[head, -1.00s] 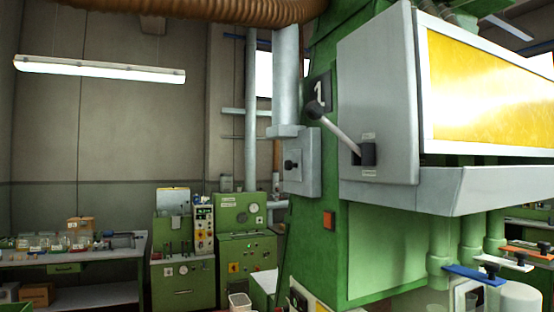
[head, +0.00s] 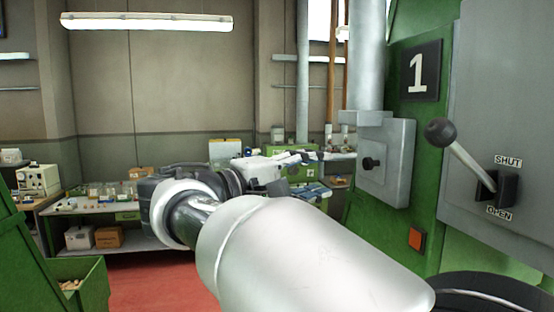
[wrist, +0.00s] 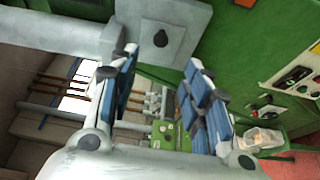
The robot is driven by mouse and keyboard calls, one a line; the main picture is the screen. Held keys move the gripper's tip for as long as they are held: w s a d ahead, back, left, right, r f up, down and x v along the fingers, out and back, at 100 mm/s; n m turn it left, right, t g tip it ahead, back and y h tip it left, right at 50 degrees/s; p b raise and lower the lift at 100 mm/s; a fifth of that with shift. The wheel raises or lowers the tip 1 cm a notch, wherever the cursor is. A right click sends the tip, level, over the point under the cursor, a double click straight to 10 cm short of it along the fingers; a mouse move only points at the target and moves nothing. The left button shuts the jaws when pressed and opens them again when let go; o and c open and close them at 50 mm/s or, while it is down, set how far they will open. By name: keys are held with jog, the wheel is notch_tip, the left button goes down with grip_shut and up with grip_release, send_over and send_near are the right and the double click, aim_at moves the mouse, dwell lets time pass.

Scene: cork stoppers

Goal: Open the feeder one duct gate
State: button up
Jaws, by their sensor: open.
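The feeder's green column carries a black number 1 plate (head: 419,71). Below and left of it, a grey gate box (head: 398,150) with a small black knob (head: 371,163) sits at the foot of a pale vertical duct (head: 369,60). The gate box also shows at the top of the wrist view (wrist: 180,15), its knob (wrist: 161,38) beyond and roughly between the fingertips. My gripper (wrist: 161,62) is open and empty, apart from the knob. In the head view my gripper (head: 316,172) is left of the gate box. Whether the gate is open inside is hidden.
A ball-ended lever (head: 462,152) between SHUT and OPEN labels stands on the grey panel at right. An orange button (head: 416,238) is below the gate box. A bench with jars (head: 95,200) and a green bin (head: 82,285) are at left.

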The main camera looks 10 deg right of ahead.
aim_at(366, 164)
jog(key=p+x, duration=0.1)
jog(key=x, duration=1.4)
jog(key=shift+w+d, duration=0.1)
jog(key=shift+w, duration=0.1)
grip_shut()
